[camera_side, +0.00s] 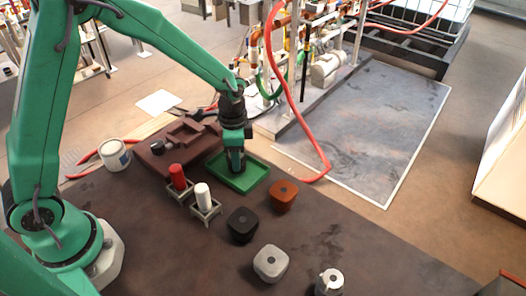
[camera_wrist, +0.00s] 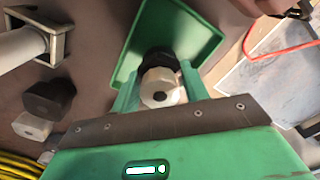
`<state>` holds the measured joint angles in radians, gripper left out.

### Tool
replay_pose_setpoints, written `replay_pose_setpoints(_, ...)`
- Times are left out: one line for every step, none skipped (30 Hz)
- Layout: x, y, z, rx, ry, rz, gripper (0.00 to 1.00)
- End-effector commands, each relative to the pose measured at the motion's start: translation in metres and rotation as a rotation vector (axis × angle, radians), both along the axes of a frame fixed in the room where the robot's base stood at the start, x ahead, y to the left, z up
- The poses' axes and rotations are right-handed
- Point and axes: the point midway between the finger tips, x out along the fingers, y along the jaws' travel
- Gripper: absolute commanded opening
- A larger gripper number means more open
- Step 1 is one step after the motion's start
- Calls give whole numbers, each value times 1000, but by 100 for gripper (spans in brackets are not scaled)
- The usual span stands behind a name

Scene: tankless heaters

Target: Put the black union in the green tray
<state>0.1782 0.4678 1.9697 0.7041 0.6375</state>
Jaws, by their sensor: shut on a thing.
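The green tray (camera_side: 257,176) lies on the dark table, and its rim and floor show at the top of the wrist view (camera_wrist: 205,42). My gripper (camera_side: 236,168) is over the tray, pointing down. In the wrist view my gripper (camera_wrist: 160,90) is shut on the black union (camera_wrist: 155,57), whose near end is a pale hexagonal piece with a dark centre. The union is in front of the tray floor in that view. I cannot tell whether it touches the floor. In the side view my gripper mostly hides it.
A red piece (camera_side: 178,176) and a white piece (camera_side: 202,195) stand in small holders left of the tray. Orange (camera_side: 283,195), black (camera_side: 242,224) and grey (camera_side: 270,263) blocks stand nearby. A brown toolbox (camera_side: 185,140) is behind, and a red hose (camera_side: 300,115) runs at right.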

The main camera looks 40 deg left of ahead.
Motion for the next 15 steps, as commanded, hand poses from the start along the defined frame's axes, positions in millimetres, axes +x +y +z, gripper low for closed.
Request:
replay_pose_setpoints(0, 0, 0, 0, -1, 0, 1)
replay_pose_setpoints(0, 0, -1, 0, -1, 0, 1)
replay_pose_setpoints(0, 0, -1, 0, -1, 0, 1)
replay_pose_setpoints(0, 0, -2, 0, -1, 0, 1)
replay_pose_setpoints(0, 0, -2, 0, -1, 0, 1)
replay_pose_setpoints(0, 0, -3, 0, -1, 0, 1)
replay_pose_setpoints(0, 0, -3, 0, -1, 0, 1)
replay_pose_setpoints(0, 0, -3, 0, -1, 0, 1)
replay_pose_setpoints(0, 0, -4, -1, -2, 0, 1)
replay_pose_setpoints(1, 0, -4, -1, -2, 0, 1)
replay_pose_setpoints(1, 0, -5, -1, -2, 0, 1)
replay_pose_setpoints(1, 0, -5, -1, -2, 0, 1)
replay_pose_setpoints(1, 0, -6, -1, -2, 0, 1)
replay_pose_setpoints(1, 0, -6, -1, -2, 0, 1)
replay_pose_setpoints(1, 0, -6, -1, -2, 0, 1)
